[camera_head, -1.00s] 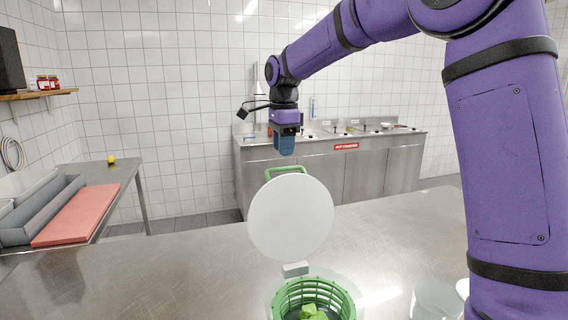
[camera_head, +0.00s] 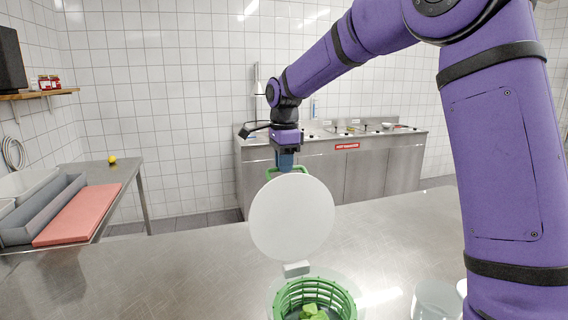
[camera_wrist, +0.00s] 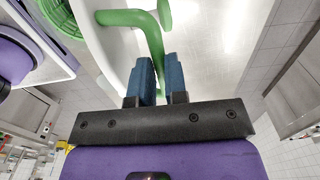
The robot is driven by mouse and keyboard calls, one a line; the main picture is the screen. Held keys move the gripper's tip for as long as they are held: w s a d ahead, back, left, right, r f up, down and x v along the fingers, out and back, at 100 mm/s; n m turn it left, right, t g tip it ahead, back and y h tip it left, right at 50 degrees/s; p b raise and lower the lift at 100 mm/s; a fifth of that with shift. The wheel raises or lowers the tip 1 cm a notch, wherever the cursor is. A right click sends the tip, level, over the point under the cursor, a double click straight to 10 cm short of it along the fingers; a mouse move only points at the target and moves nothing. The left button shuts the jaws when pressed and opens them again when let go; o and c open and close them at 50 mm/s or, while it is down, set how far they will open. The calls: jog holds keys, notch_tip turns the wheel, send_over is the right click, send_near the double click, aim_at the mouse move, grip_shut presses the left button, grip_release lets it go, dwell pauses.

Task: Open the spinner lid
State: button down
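The spinner is a green basket (camera_head: 283,300) inside a clear bowl on the steel counter, with green pieces in it. Its round white lid (camera_head: 291,218) stands upright, tilted up from the basket's back edge. A green handle (camera_head: 299,169) sticks up at the lid's top; it also shows in the wrist view (camera_wrist: 126,18). My gripper (camera_head: 285,163) points down at this handle from above. In the wrist view, my gripper's blue fingers (camera_wrist: 159,78) have a narrow gap, and the handle runs down to it. I cannot tell whether they clamp it.
A clear container (camera_head: 436,301) stands on the counter (camera_head: 150,280) right of the spinner, close to my arm. The counter left of the spinner is clear. A side table at left holds a pink board (camera_head: 82,215) and grey trays. A steel unit (camera_head: 340,175) stands against the back wall.

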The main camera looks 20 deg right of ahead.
aim_at(291, 174)
jog(key=shift+t, duration=0.6)
jog(key=shift+s+r, duration=0.25)
jog(key=shift+s, duration=0.7)
jog(key=shift+s+r, duration=0.2)
jog(key=shift+s, duration=0.7)
jog(key=shift+s+r, duration=0.25)
jog(key=shift+s, duration=0.7)
jog(key=c, duration=1.1)
grip_release()
jog(key=shift+c, duration=0.2)
notch_tip(291, 174, up, 11)
jog(key=s, duration=0.1)
jog(key=shift+s+f, duration=0.15)
